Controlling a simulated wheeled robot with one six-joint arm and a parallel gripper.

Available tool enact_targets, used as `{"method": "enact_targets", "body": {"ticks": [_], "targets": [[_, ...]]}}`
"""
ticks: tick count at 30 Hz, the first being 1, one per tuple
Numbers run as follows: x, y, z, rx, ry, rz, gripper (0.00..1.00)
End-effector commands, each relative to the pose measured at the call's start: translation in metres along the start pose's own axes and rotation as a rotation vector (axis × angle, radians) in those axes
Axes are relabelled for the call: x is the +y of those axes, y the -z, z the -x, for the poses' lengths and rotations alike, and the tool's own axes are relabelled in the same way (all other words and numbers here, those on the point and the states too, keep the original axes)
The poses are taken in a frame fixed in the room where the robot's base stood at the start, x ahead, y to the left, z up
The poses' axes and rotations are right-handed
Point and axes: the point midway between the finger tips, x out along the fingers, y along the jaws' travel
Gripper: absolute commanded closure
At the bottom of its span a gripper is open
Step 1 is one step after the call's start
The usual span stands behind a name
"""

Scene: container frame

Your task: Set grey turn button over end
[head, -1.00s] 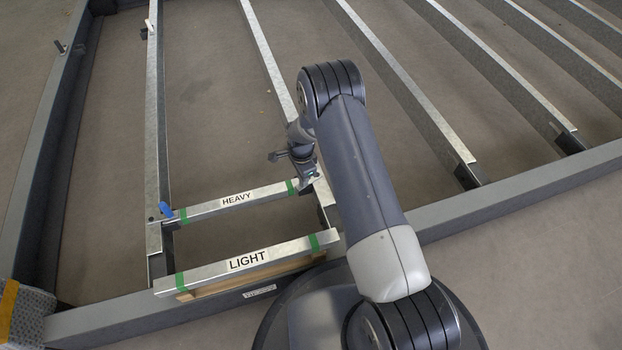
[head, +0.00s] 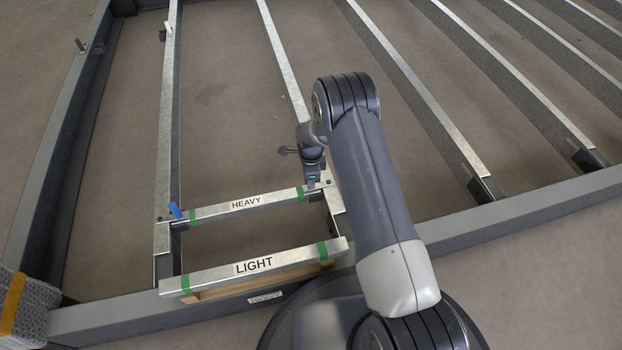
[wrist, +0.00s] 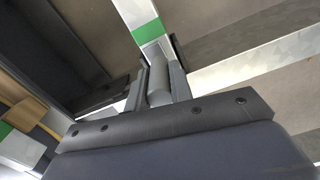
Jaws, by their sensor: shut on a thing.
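The bar marked HEAVY (head: 270,199) lies across two long rails, with a green band near each end. A blue turn button (head: 175,210) stands at its left end. My gripper (head: 315,184) is down at its right end and hides the grey turn button in the head view. In the wrist view, my gripper (wrist: 158,88) is shut on the grey turn button (wrist: 159,84), a small grey piece between the fingers, close to the bar end with its green band (wrist: 150,32). Whether the button lies over the bar end or beside it, I cannot tell.
The bar marked LIGHT (head: 254,267) lies nearer, above a wooden strip (head: 220,291). A grey frame beam (head: 520,197) runs along the front. Several parallel rails stretch away to the right. A bubble-wrapped corner (head: 34,305) is at lower left. Floor shows between the rails.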

Motion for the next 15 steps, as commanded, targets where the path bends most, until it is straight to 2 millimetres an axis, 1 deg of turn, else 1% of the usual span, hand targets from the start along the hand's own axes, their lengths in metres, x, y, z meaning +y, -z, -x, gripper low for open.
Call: {"method": "enact_targets", "body": {"ticks": [2,3,11,15], "targets": [[-0.0012,0.0009,0.0008,0.001,0.003,0.001,1.0],[-0.0012,0.001,0.0008,0.001,0.003,0.001,0.78],[-0.0006,0.0006,0.0004,0.0,0.002,0.001,0.57],[-0.0003,0.0005,0.0002,0.0,0.001,0.001,0.57]]}}
